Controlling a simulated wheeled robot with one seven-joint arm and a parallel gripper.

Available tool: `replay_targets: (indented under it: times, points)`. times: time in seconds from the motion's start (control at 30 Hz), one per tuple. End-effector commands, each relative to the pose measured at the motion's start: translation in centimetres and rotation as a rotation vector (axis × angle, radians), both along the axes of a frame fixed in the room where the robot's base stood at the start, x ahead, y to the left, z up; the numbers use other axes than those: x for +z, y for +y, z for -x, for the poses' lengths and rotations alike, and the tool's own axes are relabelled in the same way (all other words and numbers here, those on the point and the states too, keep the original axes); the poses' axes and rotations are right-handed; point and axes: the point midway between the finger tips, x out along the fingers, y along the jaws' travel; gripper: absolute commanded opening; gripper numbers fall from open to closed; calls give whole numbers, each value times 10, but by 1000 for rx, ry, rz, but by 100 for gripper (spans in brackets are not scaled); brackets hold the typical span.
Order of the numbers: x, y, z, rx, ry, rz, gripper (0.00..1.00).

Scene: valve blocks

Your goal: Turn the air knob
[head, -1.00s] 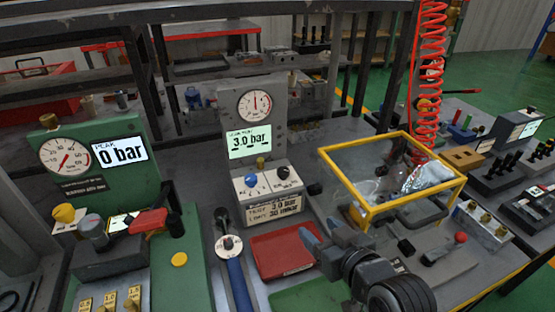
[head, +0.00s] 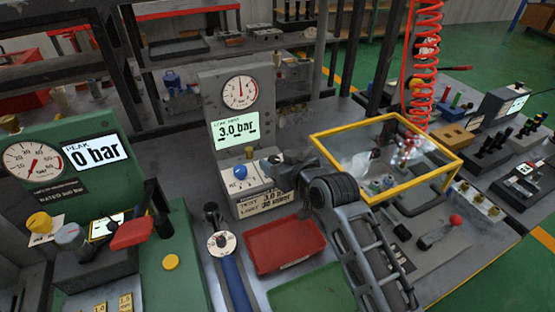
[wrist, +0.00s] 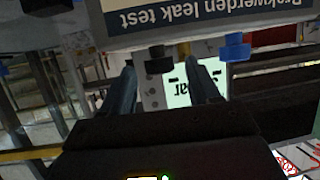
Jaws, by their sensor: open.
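The grey leak test station (head: 228,92) carries a blue knob (head: 240,172) on its sloped white panel. The blue knob also shows in the upside-down wrist view (wrist: 236,48). A black knob (wrist: 158,62) shows beside it there, lying between my fingers in the picture; contact cannot be told. I cannot read which knob is the air one. My gripper (wrist: 164,75) is open, its two fingers pointing towards the panel. In the head view my gripper (head: 272,166) is at the panel's right side and covers the black knob.
The station's display (head: 235,130) reads 3.0 bar below a round gauge (head: 240,92). A red tray (head: 285,246) lies in front. A yellow-framed clear guard (head: 350,178) stands close on the right. A green station (head: 75,155) with a 0 bar display stands left.

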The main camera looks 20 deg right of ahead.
Motion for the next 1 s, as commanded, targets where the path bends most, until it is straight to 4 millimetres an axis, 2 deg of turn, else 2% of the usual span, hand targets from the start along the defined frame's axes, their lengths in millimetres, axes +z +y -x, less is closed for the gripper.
replay_targets:
  times: [0.37, 0.9, 1.0]
  points:
    - [-2, 1, -5, 0, 0, 0, 60]
    - [-2, 1, -5, 0, 0, 0, 8]
    - [-2, 1, -5, -1, 0, 0, 5]
